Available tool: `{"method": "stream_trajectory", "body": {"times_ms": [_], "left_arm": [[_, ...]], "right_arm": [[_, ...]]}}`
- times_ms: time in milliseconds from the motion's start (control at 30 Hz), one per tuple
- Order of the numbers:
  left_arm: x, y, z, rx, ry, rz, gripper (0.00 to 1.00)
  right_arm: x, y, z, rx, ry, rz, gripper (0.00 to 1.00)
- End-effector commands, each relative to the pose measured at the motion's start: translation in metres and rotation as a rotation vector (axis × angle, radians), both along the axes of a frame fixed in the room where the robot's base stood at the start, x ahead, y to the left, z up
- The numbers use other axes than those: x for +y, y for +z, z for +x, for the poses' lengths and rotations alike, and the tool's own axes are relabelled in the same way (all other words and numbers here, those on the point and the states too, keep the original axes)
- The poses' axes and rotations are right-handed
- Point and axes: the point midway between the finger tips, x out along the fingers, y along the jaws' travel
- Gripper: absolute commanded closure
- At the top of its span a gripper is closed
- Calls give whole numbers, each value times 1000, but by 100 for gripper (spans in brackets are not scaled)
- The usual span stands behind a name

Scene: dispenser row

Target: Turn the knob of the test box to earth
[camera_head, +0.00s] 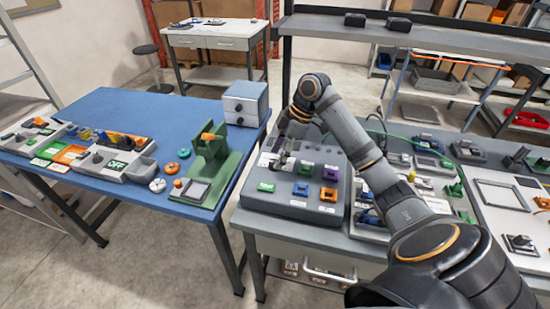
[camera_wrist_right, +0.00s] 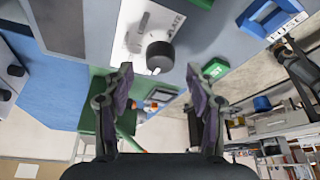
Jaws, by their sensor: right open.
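My right gripper (camera_head: 285,146) is over the upper left of a grey sloped box (camera_head: 292,207) with coloured square pieces. In the right wrist view my right gripper (camera_wrist_right: 159,78) is open and empty, its fingers apart. A black round knob (camera_wrist_right: 158,56) on a white labelled plate (camera_wrist_right: 128,50) shows just beyond the gap between the fingertips, apart from them. A white mark is on the knob's rim. The label is only partly readable, and I cannot make out the word earth. In the head view the gripper largely covers the knob. My left gripper is not in view.
A blue table (camera_head: 130,110) on the left holds a green stand (camera_head: 207,165), a grey drawer box (camera_head: 246,103) and panels with switches. More devices and a green cable (camera_head: 378,125) lie right of the sloped box. My right arm covers part of that bench.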

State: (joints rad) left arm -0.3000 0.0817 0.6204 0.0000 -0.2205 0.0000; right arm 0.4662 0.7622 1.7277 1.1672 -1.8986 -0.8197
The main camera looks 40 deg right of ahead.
Motion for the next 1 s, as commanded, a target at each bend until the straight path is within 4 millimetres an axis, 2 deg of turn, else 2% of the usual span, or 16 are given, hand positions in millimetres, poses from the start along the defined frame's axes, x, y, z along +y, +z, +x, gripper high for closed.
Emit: {"method": "stream_trajectory", "body": {"times_ms": [200,467,867,1000], "left_arm": [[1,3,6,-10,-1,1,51],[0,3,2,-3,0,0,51],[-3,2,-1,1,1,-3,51],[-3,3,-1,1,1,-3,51]], "right_arm": [[7,-20,4,0,0,0,43],[8,-22,4,0,0,-1,43],[8,-22,4,0,0,-1,96],[8,-21,4,1,-5,-2,98]]}}
